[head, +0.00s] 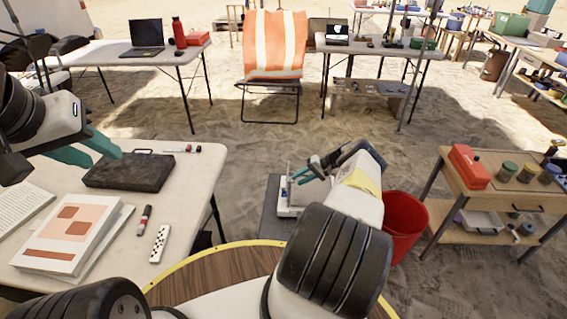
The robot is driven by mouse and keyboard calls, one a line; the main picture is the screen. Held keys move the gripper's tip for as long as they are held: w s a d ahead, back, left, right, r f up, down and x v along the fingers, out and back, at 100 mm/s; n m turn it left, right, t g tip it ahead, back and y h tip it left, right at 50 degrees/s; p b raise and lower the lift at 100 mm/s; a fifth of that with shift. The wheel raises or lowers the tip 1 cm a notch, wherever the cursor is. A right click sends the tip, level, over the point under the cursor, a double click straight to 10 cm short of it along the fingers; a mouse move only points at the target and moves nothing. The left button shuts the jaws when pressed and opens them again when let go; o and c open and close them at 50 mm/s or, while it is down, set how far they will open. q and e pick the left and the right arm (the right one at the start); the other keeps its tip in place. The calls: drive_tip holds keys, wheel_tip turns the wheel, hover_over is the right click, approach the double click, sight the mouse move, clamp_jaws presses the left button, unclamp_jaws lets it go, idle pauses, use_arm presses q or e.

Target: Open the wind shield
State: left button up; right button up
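A small white device, seemingly a balance (289,211), stands on a dark grey stand, with an upright thin clear panel at its left that may be the wind shield (289,177). My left gripper (92,153) is open and empty above the left table, next to a black case.
The left table (178,182) holds the black case (130,171), books (68,236), a marker (145,218) and a scale card (160,244). A red bucket (405,222) and wooden cart (490,189) stand right of my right arm.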

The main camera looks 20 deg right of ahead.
drive_tip(key=v, duration=0.7)
drive_tip(key=shift+f, duration=0.1)
